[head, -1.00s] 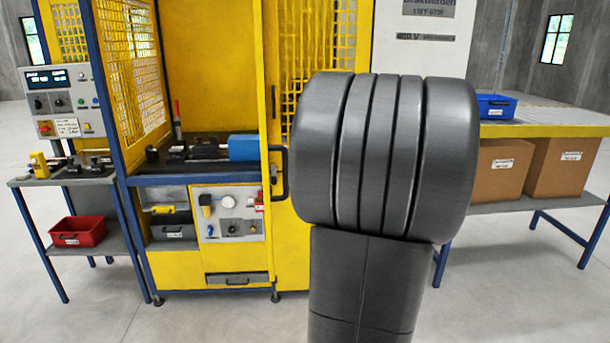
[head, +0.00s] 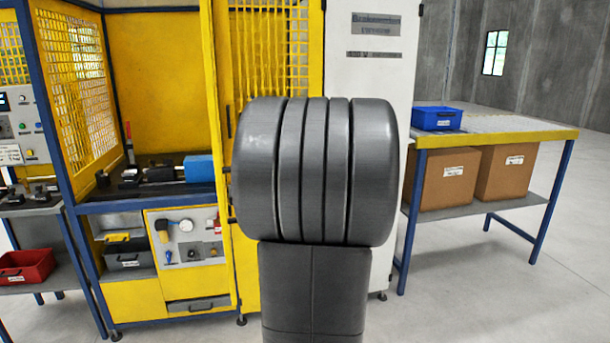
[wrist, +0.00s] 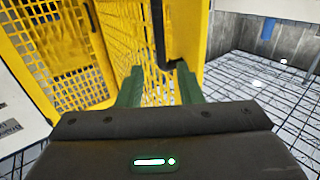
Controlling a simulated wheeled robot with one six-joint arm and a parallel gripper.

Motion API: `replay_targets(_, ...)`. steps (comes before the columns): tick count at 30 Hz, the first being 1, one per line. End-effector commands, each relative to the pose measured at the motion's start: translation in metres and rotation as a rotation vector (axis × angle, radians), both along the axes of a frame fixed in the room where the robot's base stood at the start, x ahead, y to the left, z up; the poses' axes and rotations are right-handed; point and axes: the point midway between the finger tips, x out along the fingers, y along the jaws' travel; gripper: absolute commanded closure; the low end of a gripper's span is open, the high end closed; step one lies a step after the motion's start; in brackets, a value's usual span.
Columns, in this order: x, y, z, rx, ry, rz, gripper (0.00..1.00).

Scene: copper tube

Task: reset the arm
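My gripper (wrist: 160,68) shows in the wrist view as two green fingers above a dark housing. The fingers are apart with nothing between them; yellow mesh shows through the gap. In the head view my own dark arm link fills the middle and my gripper is not visible. No copper tube can be made out. The yellow machine (head: 160,75) stands behind and left of my arm, its bay holding a blue block (head: 199,168) and dark fixtures.
A yellow-edged table (head: 500,138) on the right carries a blue bin (head: 437,118), with cardboard boxes (head: 445,180) below. A red bin (head: 27,265) sits on the left stand's lower shelf. My arm hides part of the white panel (head: 365,70). Floor at the lower right is clear.

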Motion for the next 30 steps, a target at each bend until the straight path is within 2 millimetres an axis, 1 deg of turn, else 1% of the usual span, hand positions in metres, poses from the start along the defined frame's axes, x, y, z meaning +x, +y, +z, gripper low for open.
replay_targets(1, 0.005, 0.008, 0.001, 0.001, 0.002, 0.005, 0.67)
replay_targets(9, 0.036, 0.043, 0.001, 0.000, 0.003, 0.004, 0.67)
replay_targets(12, 0.047, 0.055, 0.000, -0.001, 0.003, 0.004, 0.67)
replay_targets(16, 0.058, 0.067, 0.000, -0.002, 0.003, 0.002, 0.67)
replay_targets(21, 0.064, 0.074, -0.001, 0.000, 0.004, 0.000, 0.67)
replay_targets(30, 0.065, 0.075, -0.001, -0.001, 0.003, -0.001, 0.67)
